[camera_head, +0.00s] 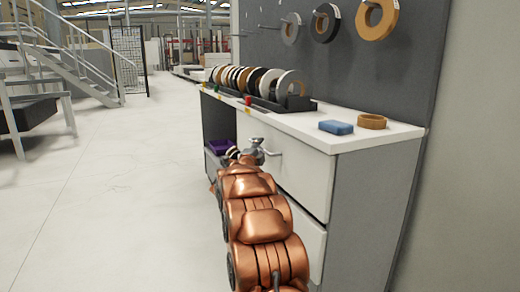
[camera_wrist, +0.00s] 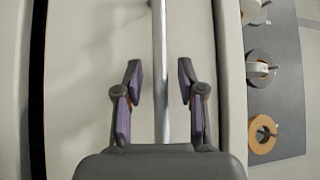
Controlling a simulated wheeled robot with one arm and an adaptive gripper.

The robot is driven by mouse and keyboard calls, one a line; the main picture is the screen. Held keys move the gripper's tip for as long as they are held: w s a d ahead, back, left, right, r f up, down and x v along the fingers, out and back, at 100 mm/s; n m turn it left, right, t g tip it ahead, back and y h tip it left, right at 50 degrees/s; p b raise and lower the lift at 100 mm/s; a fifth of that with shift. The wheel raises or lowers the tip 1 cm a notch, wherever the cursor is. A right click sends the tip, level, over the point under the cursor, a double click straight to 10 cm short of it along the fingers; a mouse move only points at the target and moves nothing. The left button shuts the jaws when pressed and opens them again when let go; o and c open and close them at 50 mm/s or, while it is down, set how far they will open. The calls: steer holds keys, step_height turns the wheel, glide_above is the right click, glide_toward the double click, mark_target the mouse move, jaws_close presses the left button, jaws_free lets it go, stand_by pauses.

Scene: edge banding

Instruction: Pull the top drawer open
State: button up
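The white top drawer (camera_head: 300,178) of the cabinet looks flush with the cabinet front. Its metal bar handle (camera_head: 273,153) sticks out near the drawer's upper left part. My gripper (camera_head: 257,148) is at the handle, in front of the drawer. In the wrist view my gripper (camera_wrist: 159,85) is open, with purple pads on both fingers. The handle bar (camera_wrist: 160,60) runs lengthwise between the two fingers, with a visible gap on each side. The drawer front (camera_wrist: 195,30) lies behind it. I cannot tell how deep the fingers reach past the bar.
The white countertop (camera_head: 365,137) carries a rack of tape rolls (camera_head: 285,98), a blue block (camera_head: 336,127) and a tan roll (camera_head: 372,121). More rolls hang on the grey wall panel (camera_head: 410,65). A lower drawer (camera_head: 310,240) sits beneath. The floor (camera_head: 120,200) at left is clear.

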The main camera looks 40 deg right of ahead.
steer(key=shift+c, duration=0.3)
jaws_close()
steer(key=shift+a, duration=0.15)
